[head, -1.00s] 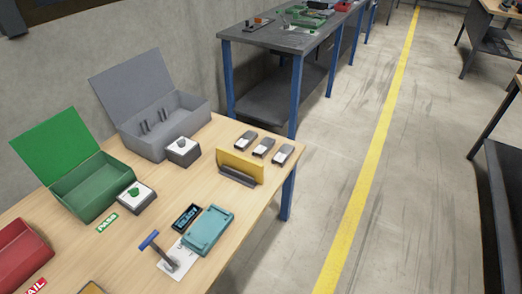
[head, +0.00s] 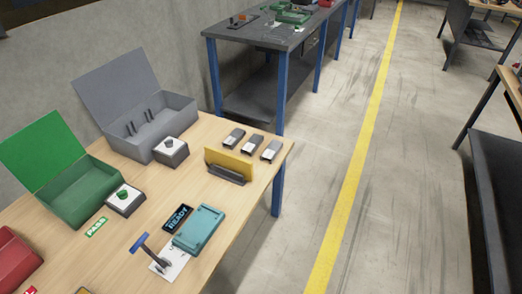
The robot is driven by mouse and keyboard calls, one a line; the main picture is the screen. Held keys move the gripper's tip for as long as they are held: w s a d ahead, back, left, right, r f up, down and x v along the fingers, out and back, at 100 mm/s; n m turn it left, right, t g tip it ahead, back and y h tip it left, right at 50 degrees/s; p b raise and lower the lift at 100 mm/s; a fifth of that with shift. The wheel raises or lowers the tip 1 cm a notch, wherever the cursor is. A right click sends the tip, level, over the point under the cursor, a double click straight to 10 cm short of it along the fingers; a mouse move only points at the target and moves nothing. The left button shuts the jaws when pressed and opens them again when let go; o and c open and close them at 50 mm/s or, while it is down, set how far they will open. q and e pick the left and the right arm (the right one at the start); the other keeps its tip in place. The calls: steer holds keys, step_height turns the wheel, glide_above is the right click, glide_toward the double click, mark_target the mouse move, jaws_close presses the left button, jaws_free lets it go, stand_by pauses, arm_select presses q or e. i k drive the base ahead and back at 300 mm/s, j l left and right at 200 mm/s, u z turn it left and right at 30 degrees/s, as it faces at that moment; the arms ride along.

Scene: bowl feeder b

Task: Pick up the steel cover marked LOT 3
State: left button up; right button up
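Three small grey metal covers with white labels lie in a row near the far right corner of the wooden table: a left one (head: 234,137), a middle one (head: 252,144) and a right one (head: 271,151). The label print is too small to read, so I cannot tell which is LOT 3. Neither of my grippers is in view.
A yellow plate in a dark holder (head: 228,167) stands just in front of the covers. A teal fixture (head: 200,229), a READY display (head: 178,218), a blue-handled tool (head: 146,246), button boxes (head: 171,152) and open grey (head: 160,125) and green (head: 75,200) boxes share the table.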

mark_target(234, 138)
steer(key=i+l+z, duration=0.25)
steer(key=i+l, duration=0.2)
steer(key=l, duration=0.15)
steer(key=i+l+z, duration=0.25)
steer(key=i, duration=0.35)
steer(key=i+l+z, duration=0.25)
steer(key=i, duration=0.4)
steer(key=i+l+z, duration=0.25)
steer(key=i, duration=0.4)
steer(key=i+u, duration=0.2)
steer(key=i, duration=0.35)
steer(key=i+l+u, duration=0.25)
steer(key=i, duration=0.25)
steer(key=i+l+u, duration=0.2)
steer(key=i, duration=0.35)
steer(key=i+u, duration=0.25)
steer(key=u, duration=0.2)
steer(key=i+l+u, duration=0.1)
steer(key=u, duration=0.35)
steer(key=i+l+u, duration=0.2)
steer(key=u, duration=0.2)
steer(key=i+l+u, duration=0.25)
steer(key=u, duration=0.2)
steer(key=i+l+u, duration=0.2)
steer(key=l+u, duration=0.25)
steer(key=j, duration=0.15)
